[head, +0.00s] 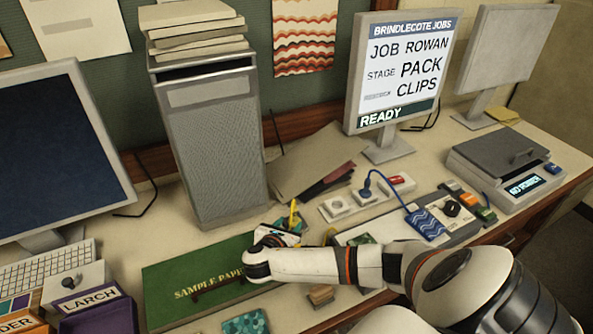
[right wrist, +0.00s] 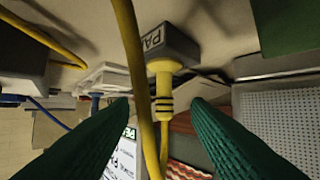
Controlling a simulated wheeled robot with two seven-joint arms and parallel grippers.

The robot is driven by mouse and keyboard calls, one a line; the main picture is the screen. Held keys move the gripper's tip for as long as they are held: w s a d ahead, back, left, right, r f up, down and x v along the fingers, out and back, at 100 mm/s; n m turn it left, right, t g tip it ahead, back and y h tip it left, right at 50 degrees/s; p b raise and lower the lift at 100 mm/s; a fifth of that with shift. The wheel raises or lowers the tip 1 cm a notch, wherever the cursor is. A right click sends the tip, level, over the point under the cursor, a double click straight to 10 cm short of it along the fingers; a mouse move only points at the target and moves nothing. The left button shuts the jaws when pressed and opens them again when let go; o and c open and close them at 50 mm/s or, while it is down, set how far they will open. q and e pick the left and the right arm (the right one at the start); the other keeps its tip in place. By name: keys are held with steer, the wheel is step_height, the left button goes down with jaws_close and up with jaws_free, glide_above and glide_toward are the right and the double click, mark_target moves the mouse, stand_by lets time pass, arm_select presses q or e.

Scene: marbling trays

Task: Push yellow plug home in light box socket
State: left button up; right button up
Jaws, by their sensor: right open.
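The yellow plug (right wrist: 160,88) shows in the right wrist view, its head at the face of a dark grey box (right wrist: 178,43) with a partly readable label. This looks like the light box socket; I cannot tell whether any gap is left. Its yellow cable (right wrist: 133,50) passes in front. My right gripper is open, its green fingers (right wrist: 160,118) on either side of the plug's cable end, apart from it. In the head view my right gripper (head: 288,232) is at the green sample paper box, beside a small upright yellow piece (head: 293,214). My left gripper is out of view.
A tall grey speaker-like tower (head: 213,140) stands behind the gripper. A power strip (head: 367,196) with a blue plug lies to the right, near a blue patterned pouch (head: 425,223). The green sample paper box (head: 200,275) lies in front. A scale (head: 505,165) stands far right.

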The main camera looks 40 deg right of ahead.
mark_target(294, 217)
steer(key=shift+x, duration=1)
steer(key=p+x, duration=0.1)
steer(key=x, duration=0.3)
steer(key=shift+w+d+f, duration=0.1)
steer(key=shift+w+f, duration=0.15)
steer(key=shift+w, duration=0.1)
steer(key=shift+w+d+f, duration=0.2)
steer(key=shift+d+f, duration=0.05)
steer(key=shift+d, duration=0.05)
jaws_close()
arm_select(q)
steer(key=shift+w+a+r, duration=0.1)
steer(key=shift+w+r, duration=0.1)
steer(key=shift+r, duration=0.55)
arm_select(e)
steer(key=shift+r, duration=0.15)
